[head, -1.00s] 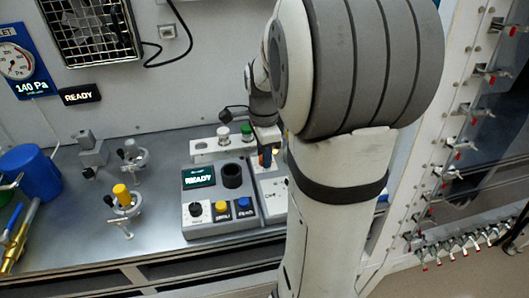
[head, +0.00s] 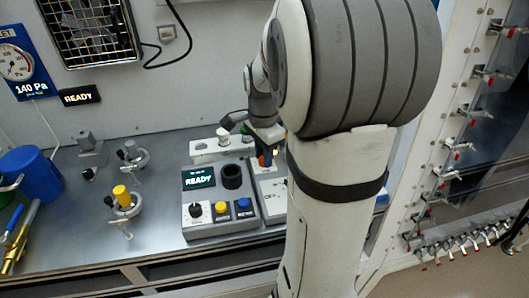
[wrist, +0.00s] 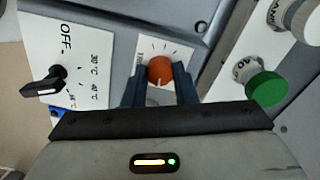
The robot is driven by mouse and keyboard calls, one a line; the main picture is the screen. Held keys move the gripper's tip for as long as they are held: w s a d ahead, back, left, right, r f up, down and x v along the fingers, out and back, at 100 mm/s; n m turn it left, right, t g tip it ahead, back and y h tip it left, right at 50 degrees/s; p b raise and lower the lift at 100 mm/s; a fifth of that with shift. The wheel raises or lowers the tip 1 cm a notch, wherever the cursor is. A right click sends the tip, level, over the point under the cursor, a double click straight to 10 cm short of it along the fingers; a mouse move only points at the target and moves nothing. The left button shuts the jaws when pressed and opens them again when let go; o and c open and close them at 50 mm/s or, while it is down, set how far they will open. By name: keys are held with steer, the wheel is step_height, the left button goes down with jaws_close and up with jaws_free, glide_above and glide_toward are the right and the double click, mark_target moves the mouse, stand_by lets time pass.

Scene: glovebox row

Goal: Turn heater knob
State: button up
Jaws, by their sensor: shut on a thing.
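An orange round knob (wrist: 159,71) with a pale index line sits on a white dial plate with tick marks in the wrist view. My gripper (wrist: 160,78) is shut on this knob, one dark finger on each side. A black pointer knob (wrist: 44,84) sits to the left on a white plate marked OFF and temperatures in °C; it is apart from the fingers. In the head view my gripper (head: 264,157) is over the white-topped control unit (head: 272,188), partly hidden by my arm. The lettering beside the orange knob is too small to read.
A green knob (wrist: 266,88) and a white knob (wrist: 300,18) stand close to the right of my gripper in the wrist view. A grey console with a READY screen (head: 198,178) stands left of the unit. Small clamps and a blue container (head: 32,172) stand further left.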

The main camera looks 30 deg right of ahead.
steer(key=shift+n, duration=1.7)
steer(key=o, duration=1)
step_height(320, 180, up, 8)
steer(key=shift+f+p, duration=0.1)
steer(key=shift+p, duration=0.3)
